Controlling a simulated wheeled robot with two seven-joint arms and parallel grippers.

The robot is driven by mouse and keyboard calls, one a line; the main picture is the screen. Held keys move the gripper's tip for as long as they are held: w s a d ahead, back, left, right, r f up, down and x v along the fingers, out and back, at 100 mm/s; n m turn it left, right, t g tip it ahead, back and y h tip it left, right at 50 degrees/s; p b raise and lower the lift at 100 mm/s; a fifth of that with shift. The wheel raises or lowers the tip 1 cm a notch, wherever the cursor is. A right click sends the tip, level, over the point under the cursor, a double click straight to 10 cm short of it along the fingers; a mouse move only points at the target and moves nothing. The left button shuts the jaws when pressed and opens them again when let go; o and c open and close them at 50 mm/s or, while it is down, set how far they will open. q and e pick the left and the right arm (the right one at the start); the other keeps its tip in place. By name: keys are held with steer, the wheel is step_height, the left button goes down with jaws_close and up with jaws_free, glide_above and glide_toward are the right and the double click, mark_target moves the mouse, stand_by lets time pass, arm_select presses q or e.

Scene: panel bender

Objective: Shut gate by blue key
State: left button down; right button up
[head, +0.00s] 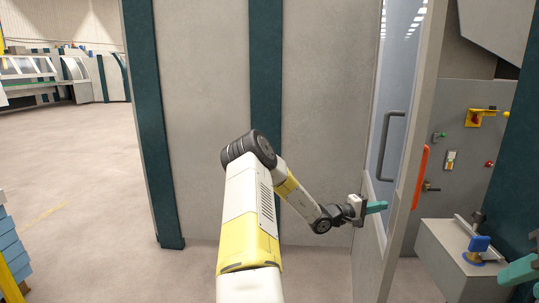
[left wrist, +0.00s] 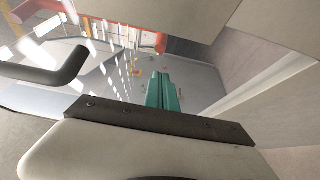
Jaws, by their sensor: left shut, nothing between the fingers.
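The gate (head: 402,190) is a pale-framed door with a glass pane and a dark bar handle (head: 389,146), standing edge-on right of centre. An orange handle (head: 420,176) is by its edge. My left gripper (head: 376,207) is shut and empty, its teal fingers in front of the lower gate frame; contact cannot be told. Its fingers are together in the left wrist view (left wrist: 163,91), where the dark handle (left wrist: 52,66) also shows. The blue key (head: 479,243) sits on a grey box (head: 455,262). My right gripper (head: 518,270), partly cut off, is right of it; its opening is unclear.
A grey panel (head: 463,150) behind the gate carries a red-and-yellow switch (head: 474,118), a green button and a red button. A wall with dark green posts (head: 265,80) stands behind my left arm. The floor (head: 90,190) at left is mostly clear.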

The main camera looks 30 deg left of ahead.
arm_select(q)
steer(key=w+d, duration=0.2)
steer(key=d, duration=0.4)
stand_by(0.3)
